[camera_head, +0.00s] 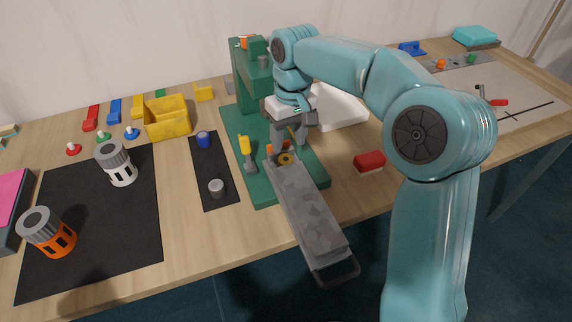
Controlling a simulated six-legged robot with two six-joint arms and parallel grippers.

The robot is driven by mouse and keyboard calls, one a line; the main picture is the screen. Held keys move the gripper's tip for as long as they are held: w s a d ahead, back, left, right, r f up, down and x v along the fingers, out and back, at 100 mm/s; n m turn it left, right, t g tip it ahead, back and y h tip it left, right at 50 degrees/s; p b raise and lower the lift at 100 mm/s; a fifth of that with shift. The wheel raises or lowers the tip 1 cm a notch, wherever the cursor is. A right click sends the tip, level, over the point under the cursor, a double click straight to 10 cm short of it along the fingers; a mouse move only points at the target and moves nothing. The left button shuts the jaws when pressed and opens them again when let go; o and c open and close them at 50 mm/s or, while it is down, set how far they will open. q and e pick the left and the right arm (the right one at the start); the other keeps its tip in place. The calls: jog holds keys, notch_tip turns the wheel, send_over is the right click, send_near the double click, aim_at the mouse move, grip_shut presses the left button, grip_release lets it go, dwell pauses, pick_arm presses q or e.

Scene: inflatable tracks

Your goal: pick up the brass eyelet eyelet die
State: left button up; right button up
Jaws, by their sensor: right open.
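A small brass-coloured ring-shaped piece (286,159), which looks like the eyelet die, sits at the far end of a long grey bar (305,212) in front of the green press (254,85). My right gripper (287,149) is open and points down right over the brass piece. Its fingers partly hide the piece and a small orange part behind it. I cannot tell whether the fingers touch the piece. My left gripper is not in view.
A yellow bin (168,118) and a dark mat (95,245) with white (117,165) and orange (48,234) cylinders lie left. A narrow black mat (215,168) holds small blue and grey pieces. A red block (369,161) lies right of the press. The grey bar overhangs the table's front edge.

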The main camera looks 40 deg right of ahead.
aim_at(285, 158)
jog(key=f, duration=0.4)
jog(key=w+f, duration=0.1)
jog(key=f, duration=0.1)
jog(key=shift+a, duration=0.15)
grip_shut()
jog(key=shift+s+r, duration=0.1)
jog(key=shift+r, duration=0.05)
